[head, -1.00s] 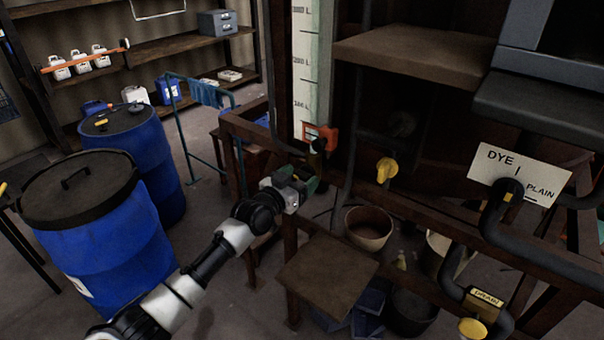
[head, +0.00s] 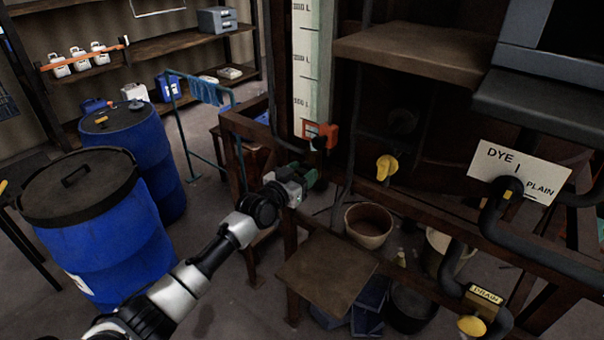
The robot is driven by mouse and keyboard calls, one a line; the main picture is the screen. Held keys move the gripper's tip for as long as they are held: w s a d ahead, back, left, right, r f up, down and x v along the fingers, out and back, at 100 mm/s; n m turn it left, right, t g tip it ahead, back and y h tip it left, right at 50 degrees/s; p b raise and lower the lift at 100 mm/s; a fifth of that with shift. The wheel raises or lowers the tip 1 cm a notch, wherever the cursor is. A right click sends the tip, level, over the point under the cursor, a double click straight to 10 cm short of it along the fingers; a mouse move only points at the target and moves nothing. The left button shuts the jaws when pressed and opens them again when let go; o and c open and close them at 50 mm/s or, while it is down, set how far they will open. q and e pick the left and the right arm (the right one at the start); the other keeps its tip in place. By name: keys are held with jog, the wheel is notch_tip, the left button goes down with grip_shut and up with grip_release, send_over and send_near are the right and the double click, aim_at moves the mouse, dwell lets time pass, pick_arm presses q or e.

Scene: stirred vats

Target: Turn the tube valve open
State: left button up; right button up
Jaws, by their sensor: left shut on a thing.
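The level tube (head: 311,60), a pale strip with litre marks, stands upright at the middle back of the head view. At its foot is the tube valve (head: 320,131), with an orange-red part on top and a dark part below it. My left gripper (head: 312,174) comes in from the lower left and is shut at the dark lower part of the valve. The grey and green gripper hides what lies between its fingers, so the handle's angle cannot be made out. My right gripper is not in view.
A yellow-handled valve (head: 387,167) is to the right of the tube valve. A rusty frame rail (head: 262,140) runs close beside my left gripper. A brown bucket (head: 368,226) and a low wooden stool (head: 326,274) stand below. Blue drums (head: 100,240) are at left.

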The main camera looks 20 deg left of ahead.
pick_arm(q)
jog(key=n+b, duration=0.1)
jog(key=n, duration=0.7)
jog(key=shift+n+b, duration=0.35)
jog(key=shift+n, duration=0.05)
jog(key=n, duration=0.4)
jog(key=shift+f+n+p, duration=0.1)
jog(key=shift+n+p, duration=0.5)
jog(key=shift+n, duration=1.9)
jog(key=o, duration=0.9)
jog(key=shift+a, duration=0.1)
